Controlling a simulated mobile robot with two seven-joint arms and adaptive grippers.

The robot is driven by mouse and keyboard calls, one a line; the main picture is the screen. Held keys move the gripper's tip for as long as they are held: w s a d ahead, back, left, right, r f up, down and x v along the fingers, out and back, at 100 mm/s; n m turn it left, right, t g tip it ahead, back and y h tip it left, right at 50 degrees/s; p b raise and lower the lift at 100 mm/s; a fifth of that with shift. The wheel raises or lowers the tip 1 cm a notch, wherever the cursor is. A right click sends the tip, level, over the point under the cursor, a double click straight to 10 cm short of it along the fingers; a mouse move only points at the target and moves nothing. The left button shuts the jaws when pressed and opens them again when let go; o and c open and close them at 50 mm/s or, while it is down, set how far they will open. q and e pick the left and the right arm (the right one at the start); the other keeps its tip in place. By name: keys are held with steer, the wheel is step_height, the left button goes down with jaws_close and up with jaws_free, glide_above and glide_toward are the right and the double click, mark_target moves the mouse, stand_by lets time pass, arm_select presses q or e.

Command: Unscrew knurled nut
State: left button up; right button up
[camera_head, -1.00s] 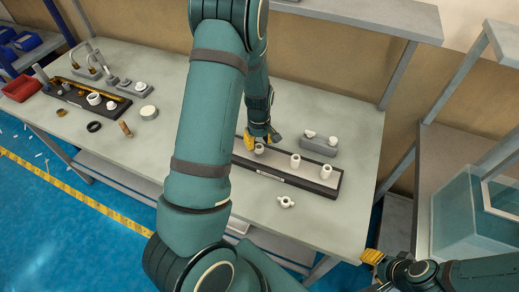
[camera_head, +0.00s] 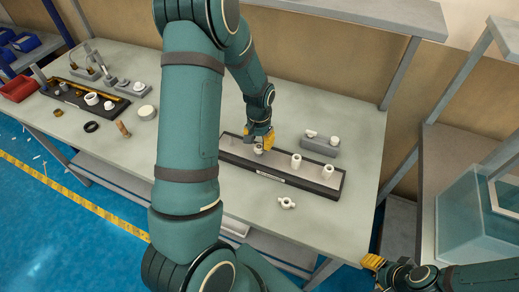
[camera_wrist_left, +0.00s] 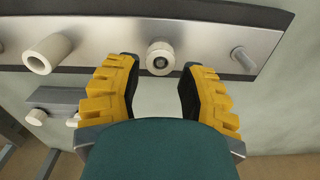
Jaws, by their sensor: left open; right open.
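A pale round knurled nut (camera_head: 259,149) with a dark centre stands on the grey-topped tray (camera_head: 312,181) in the head view. It also shows in the left wrist view (camera_wrist_left: 160,58), ahead of and between the spread yellow fingers. My left gripper (camera_head: 264,141) is open, empty, over the tray beside the nut; the fingers (camera_wrist_left: 160,88) appear apart from it. The wrist view does not make the height clear. My right gripper (camera_head: 372,262) is open and empty, low at the right, past the table's front edge, away from the nut.
Two white cylinders (camera_head: 296,160) stand further right on the tray; a grey stud (camera_wrist_left: 243,59) stands on its other side. A grey block (camera_head: 319,147) with white parts is behind. A white winged part (camera_head: 287,203) lies in front. A second tray (camera_head: 86,98) is far left.

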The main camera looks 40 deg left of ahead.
mark_target(259, 147)
arm_select(q)
steer(key=m, duration=0.4)
steer(key=shift+m, duration=0.3)
steer(key=m, duration=0.2)
steer(key=shift+m, duration=0.3)
steer(key=shift+f, duration=0.1)
steer(key=shift+f+b, duration=1.35)
steer(key=shift+f, duration=0.1)
jaws_close()
